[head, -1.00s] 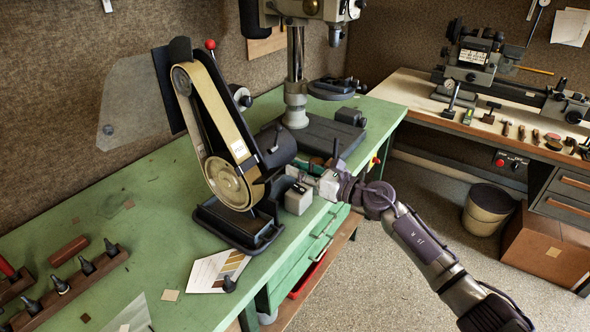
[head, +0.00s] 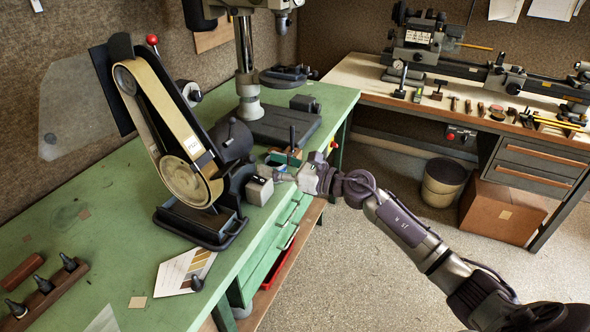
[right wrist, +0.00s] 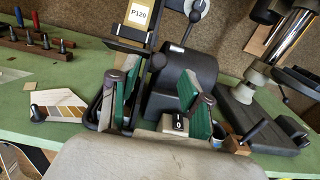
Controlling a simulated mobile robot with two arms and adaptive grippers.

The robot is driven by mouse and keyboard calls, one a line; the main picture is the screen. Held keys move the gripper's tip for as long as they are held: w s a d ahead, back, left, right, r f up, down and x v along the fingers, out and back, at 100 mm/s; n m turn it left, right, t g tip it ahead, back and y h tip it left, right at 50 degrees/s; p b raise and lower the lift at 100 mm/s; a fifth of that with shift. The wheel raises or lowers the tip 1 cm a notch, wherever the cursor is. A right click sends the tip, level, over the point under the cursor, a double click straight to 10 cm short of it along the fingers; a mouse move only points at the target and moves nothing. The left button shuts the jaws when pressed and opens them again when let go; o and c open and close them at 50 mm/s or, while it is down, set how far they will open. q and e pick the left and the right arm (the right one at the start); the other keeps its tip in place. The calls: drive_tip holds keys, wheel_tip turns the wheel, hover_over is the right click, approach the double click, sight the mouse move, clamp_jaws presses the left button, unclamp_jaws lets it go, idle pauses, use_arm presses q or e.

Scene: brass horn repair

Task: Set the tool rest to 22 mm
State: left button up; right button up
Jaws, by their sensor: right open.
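The belt grinder (head: 160,120) stands on the green bench, with a P120 label on its belt. A small pale block with a black top (head: 259,190) sits at its lower right, by the bench's front edge. In the right wrist view a black face marked 0 (right wrist: 180,123) shows between the fingers. I cannot tell which part is the tool rest's sliding piece. My right gripper (head: 284,176) is just right of the block; in the right wrist view its green-padded fingers (right wrist: 165,110) are apart with nothing gripped. Contact cannot be made out. My left gripper is out of view.
A drill press (head: 247,70) stands behind the gripper on the bench. A small open container (head: 285,157) is close beyond the fingers. A card with colour strips (head: 185,270) and a rack of dark tools (head: 42,290) lie at front left.

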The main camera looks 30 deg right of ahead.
drive_tip(key=v, duration=0.7)
drive_tip(key=shift+s+d, duration=0.15)
drive_tip(key=shift+s, duration=0.05)
